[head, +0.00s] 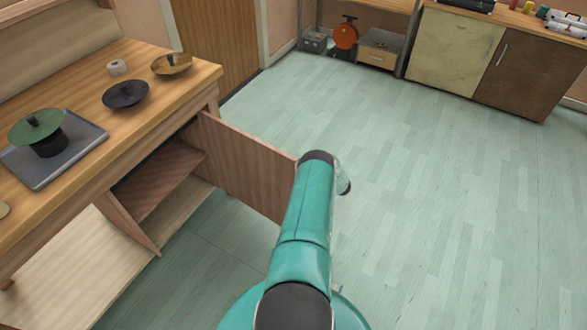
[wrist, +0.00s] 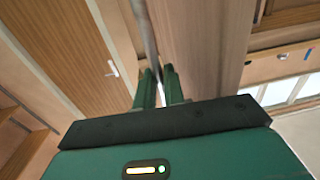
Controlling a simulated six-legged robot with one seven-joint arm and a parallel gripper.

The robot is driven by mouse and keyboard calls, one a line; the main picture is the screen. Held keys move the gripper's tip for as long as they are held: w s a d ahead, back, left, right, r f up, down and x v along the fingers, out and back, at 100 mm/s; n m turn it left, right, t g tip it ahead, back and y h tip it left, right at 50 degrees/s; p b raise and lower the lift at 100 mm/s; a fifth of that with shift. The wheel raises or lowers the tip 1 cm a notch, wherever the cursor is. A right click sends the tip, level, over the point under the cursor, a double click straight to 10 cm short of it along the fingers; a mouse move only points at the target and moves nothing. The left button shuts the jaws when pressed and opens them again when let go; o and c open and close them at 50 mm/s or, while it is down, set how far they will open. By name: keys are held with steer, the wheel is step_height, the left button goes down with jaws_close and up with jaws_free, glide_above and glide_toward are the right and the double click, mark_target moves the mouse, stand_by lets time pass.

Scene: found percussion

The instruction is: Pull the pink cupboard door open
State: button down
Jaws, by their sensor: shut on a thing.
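The pinkish-brown cupboard door (head: 245,165) stands swung well out from the wooden cabinet in the head view, and the cupboard interior (head: 160,180) shows beside it. My arm covers the door's free edge there, and my gripper is hidden. In the wrist view, my gripper's green fingers (wrist: 158,72) are shut on a grey bar handle (wrist: 148,35). The handle runs upward beside a pinkish-brown panel (wrist: 205,45), which appears to be the door.
The cabinet's wooden top (head: 95,75) carries a grey tray (head: 85,160) with a green-topped dark object (head: 40,130), a black dish (head: 125,94) and a brass bowl (head: 171,65). A workbench with cupboards (head: 450,50) stands at the back. The pale green floor at right is clear.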

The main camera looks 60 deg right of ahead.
stand_by(0.3)
steer(key=c, duration=1.5)
jaws_free()
steer(key=shift+s, duration=0.1)
steer(key=s, duration=1.3)
steer(key=shift+s+d, duration=0.15)
steer(key=shift+s, duration=0.15)
